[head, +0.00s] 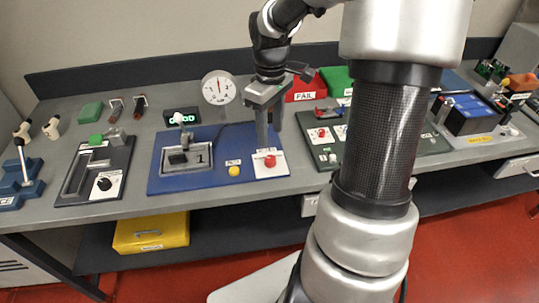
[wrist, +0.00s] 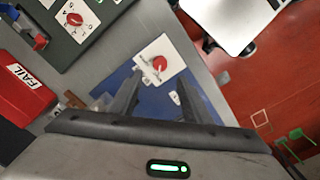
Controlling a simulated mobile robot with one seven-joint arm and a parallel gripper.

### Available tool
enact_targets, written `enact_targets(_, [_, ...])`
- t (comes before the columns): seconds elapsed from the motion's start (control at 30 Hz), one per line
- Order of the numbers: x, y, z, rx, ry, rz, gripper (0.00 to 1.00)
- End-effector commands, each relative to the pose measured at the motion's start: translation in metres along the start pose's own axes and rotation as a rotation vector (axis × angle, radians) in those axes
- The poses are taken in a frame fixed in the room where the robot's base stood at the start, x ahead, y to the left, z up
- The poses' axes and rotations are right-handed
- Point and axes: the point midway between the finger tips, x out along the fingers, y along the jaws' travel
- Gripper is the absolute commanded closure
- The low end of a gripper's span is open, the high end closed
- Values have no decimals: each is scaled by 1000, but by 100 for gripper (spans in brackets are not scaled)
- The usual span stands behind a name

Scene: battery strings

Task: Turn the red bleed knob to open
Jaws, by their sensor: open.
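A red knob (head: 270,160) sits on a white plate at the right end of the blue board (head: 212,182). The same knob (wrist: 159,64) shows in the wrist view, just beyond the fingertips and between their lines. My gripper (head: 268,143) points down above this knob, its fingers apart and empty. In the wrist view my gripper (wrist: 157,85) is open, with a finger on each side. The gap between fingertips and knob is hard to judge. The small writing on the plate is too small to read.
Other red knobs sit on the green board (head: 330,156) to the right. A red FAIL bin (head: 304,88) stands behind. The bench's front strip is clear.

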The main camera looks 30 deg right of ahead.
Motion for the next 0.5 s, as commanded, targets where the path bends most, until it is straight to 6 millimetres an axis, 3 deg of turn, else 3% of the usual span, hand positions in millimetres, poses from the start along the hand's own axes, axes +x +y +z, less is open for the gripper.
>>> enact_targets(0.03, [15,-1,0,0,-1,-5,56])
enact_targets(0.2, [51,-1,0,-1,-1,-4,56])
enact_targets(0.5, [90,0,0,0,0,-1,56])
